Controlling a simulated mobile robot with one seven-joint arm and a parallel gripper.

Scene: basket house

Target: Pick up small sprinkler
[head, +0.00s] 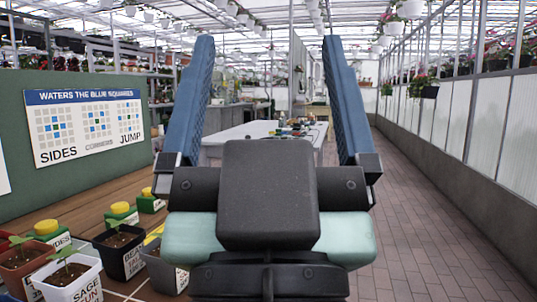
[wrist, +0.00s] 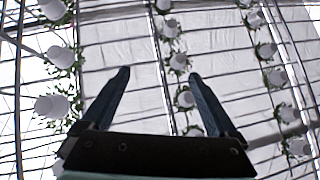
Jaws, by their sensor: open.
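My gripper (head: 268,42) is raised in the middle of the head view with its two blue fingers wide apart. The wrist view shows my gripper (wrist: 159,73) empty, pointing toward the roof. Several small green blocks with yellow round tops stand on the wooden table at the lower left; they may be sprinklers, such as a near one (head: 46,229), a middle one (head: 120,212) and a far one (head: 149,201). A yellow piece (head: 153,234) is partly hidden behind a pot and my gripper. I cannot tell which is the small sprinkler.
Labelled seedling pots, white (head: 67,284), black (head: 120,258) and brown (head: 22,270), crowd the table (head: 90,204). A green board with a sign (head: 85,126) stands behind. A white table (head: 250,131) with small items (head: 300,127) is farther ahead. The brick aisle (head: 425,215) at right is clear.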

